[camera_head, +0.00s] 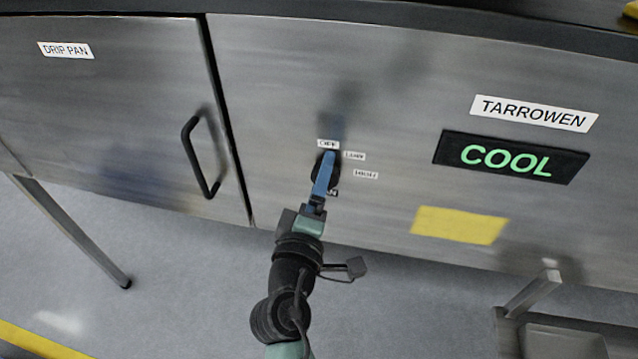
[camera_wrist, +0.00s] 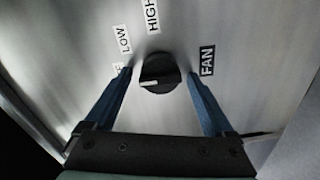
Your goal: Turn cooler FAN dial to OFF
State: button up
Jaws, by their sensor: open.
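The black round FAN dial (camera_wrist: 160,72) is on the steel panel, in the middle of the wrist view. Its white mark points left there, roughly toward the side of the OFF label (camera_wrist: 117,70), which the left finger partly hides. The LOW label (camera_wrist: 124,38), HIGH label (camera_wrist: 151,14) and FAN label (camera_wrist: 207,60) also show. My gripper (camera_wrist: 158,73) is open, with one blue finger on each side of the dial and visible gaps. In the head view, my gripper (camera_head: 328,157) covers much of the dial (camera_head: 335,178), and its mark cannot be read.
A green COOL display (camera_head: 508,160), TARROWEN label (camera_head: 533,113) and yellow patch (camera_head: 460,225) are on the panel to the right. A DRIP PAN door with a black handle (camera_head: 197,160) is to the left. The panel close around the dial is flat and clear.

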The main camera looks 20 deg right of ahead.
jog(key=b+v, duration=0.4)
jog(key=v, duration=0.9)
jog(key=shift+b, duration=0.35)
jog(key=w+a+r+m+t+y, duration=0.2)
jog(key=w+r+m+t, duration=0.1)
jog(key=r, duration=0.8)
jog(key=w+a+r+m+t+y, duration=0.2)
jog(key=w+r+m+t, duration=0.1)
jog(key=r, duration=0.8)
jog(key=s+a+r+t+y, duration=0.1)
jog(key=s+r+t+y, duration=0.1)
jog(key=r, duration=0.4)
jog(key=s+a+r+m+t+y, duration=0.1)
jog(key=s+a+r+t+y, duration=0.1)
jog(key=r, duration=0.4)
jog(key=s+a+r+m+t+y, duration=0.1)
jog(key=s+r+t+y, duration=0.1)
jog(key=s+r, duration=0.2)
notch_tip(320, 180, up, 2)
jog(key=shift+a+r, duration=0.15)
jog(key=shift+a, duration=0.15)
